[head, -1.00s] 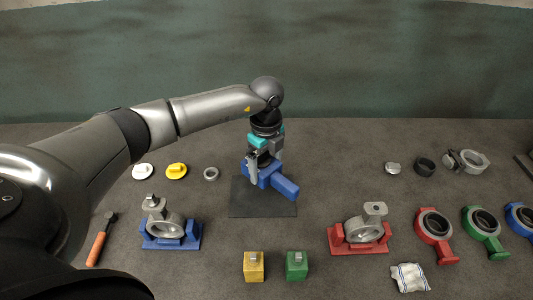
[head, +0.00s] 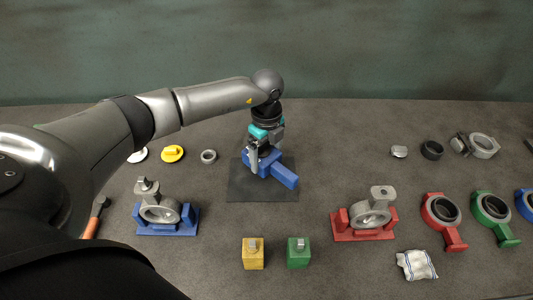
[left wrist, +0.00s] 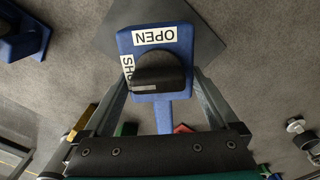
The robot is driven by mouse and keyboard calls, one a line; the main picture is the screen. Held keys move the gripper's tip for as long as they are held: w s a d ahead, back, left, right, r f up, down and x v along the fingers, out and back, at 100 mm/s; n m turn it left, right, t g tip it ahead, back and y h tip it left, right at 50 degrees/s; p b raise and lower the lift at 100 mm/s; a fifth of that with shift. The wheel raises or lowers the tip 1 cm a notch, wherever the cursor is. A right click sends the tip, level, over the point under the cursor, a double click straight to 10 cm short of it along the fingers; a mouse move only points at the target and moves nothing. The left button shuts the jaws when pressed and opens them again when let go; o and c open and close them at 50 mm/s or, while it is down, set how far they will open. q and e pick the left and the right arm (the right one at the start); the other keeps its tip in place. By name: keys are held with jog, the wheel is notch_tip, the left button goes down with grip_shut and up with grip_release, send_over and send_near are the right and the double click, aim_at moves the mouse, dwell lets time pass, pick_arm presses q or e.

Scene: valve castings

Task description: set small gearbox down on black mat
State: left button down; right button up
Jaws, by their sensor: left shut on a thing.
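The small gearbox (head: 284,177) is a blue body with a lever-like arm. My left gripper (head: 259,160) is shut on it, over the black mat (head: 245,190). In the left wrist view the gearbox (left wrist: 184,52) sits between the fingers, with a black knob and white OPEN and SHUT labels, the latter partly covered. The mat (left wrist: 212,42) shows behind it. I cannot tell whether the gearbox touches the mat. My right gripper is not in view.
A blue fixture (head: 170,229) and a red fixture (head: 362,234) hold grey castings on either side. A yellow block (head: 253,258) and a green block (head: 298,257) stand in front. The mat's front strip is bare. A folded cloth (head: 417,265) lies at front right.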

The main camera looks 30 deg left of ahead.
pick_arm(q)
jog(key=shift+f+b, duration=1.65)
jog(key=shift+f, duration=0.7)
jog(key=shift+w+f+b, duration=0.1)
jog(key=shift+f+b, duration=0.35)
jog(key=shift+f, duration=0.35)
jog(key=shift+f, duration=0.25)
jog(key=shift+c, duration=0.2)
grip_release()
jog(key=shift+o, duration=0.2)
jog(key=shift+f, duration=0.1)
notch_tip(320, 180, up, 16)
jog(key=shift+f+p, duration=0.25)
jog(key=shift+p, duration=0.2)
